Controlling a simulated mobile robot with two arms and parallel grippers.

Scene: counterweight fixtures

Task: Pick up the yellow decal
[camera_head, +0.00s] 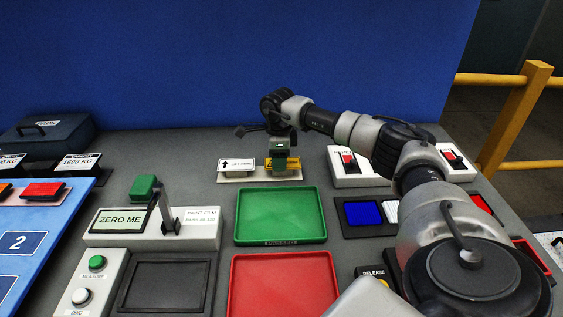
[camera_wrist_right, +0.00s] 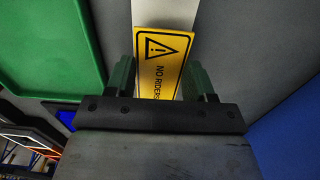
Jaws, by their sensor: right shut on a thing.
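The yellow decal (camera_head: 294,164) lies at the right end of a pale strip-like holder (camera_head: 235,177) at the back of the table. In the right wrist view the decal (camera_wrist_right: 162,62) shows a black warning triangle and the words "NO RIDERS". My right gripper (camera_head: 279,167) reaches down over the decal from above and is shut on it, with a green finger on each side. In the head view the gripper hides the middle of the decal. The decal still appears to be at the holder. My left gripper is in neither view.
A white label with an arrow (camera_head: 237,164) sits left of the decal. A green tray (camera_head: 281,239) and a red tray (camera_head: 283,290) lie in front. A white switch box (camera_head: 350,181) stands to the right. A blue wall (camera_head: 200,60) rises behind.

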